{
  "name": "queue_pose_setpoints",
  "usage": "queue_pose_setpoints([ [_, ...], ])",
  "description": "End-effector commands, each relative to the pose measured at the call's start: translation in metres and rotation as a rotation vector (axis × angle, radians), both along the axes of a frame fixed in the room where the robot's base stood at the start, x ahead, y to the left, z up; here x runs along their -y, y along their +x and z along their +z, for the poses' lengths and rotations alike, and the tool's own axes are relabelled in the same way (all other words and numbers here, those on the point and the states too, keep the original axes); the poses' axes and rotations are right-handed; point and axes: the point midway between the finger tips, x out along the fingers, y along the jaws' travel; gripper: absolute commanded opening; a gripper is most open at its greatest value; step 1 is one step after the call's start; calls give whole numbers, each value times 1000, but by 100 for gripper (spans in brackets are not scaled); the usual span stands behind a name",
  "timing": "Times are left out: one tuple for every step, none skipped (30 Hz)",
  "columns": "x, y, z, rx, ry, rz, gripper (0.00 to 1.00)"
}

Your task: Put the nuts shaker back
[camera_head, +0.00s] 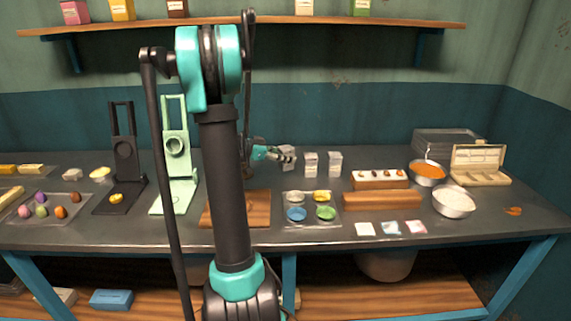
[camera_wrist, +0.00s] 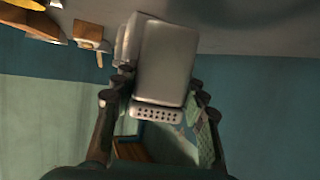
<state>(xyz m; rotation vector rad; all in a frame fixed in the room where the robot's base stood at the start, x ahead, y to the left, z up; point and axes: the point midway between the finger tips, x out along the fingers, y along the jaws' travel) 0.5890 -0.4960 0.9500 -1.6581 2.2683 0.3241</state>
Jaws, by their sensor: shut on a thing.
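My gripper (camera_head: 275,154) is low over the back of the counter, shut on a pale box-shaped shaker (camera_head: 288,160). In the wrist view the held shaker (camera_wrist: 165,60) sits between both fingers, its perforated lid towards the camera. That view is upside down, and the shaker looks roughly upright. I cannot read a label on it or tell whether its base touches the counter. Two similar shakers, a middle one (camera_head: 310,163) and a right one (camera_head: 335,163), stand in a row just right of it. Part of another pale shaker (camera_wrist: 124,45) shows behind the held one in the wrist view.
The dark counter (camera_head: 270,236) bears a wooden board (camera_head: 258,206), a tray of coloured bowls (camera_head: 312,225), a wooden rack (camera_head: 380,180) and an orange-filled bowl (camera_head: 427,172). A light green stand (camera_head: 175,180) is left of my arm. My arm hides part of the counter's middle.

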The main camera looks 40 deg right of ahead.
Motion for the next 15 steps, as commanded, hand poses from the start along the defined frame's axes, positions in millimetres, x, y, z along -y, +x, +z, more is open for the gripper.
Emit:
queue_pose_setpoints([
  [0,0,-7,0,0,0,9],
  [0,0,-12,0,0,0,9],
  [0,1,-17,0,0,0,9],
  [0,1,-21,0,0,0,9],
  [0,0,-24,0,0,0,9],
  [0,1,-27,0,0,0,9],
  [0,1,-29,0,0,0,9],
  [0,0,-31,0,0,0,9],
  [0,0,-32,0,0,0,9],
  [0,0,-32,0,0,0,9],
  [0,0,-32,0,0,0,9],
  [0,0,-32,0,0,0,9],
  [0,0,-32,0,0,0,9],
  [0,0,-32,0,0,0,9],
  [0,0,-32,0,0,0,9],
])
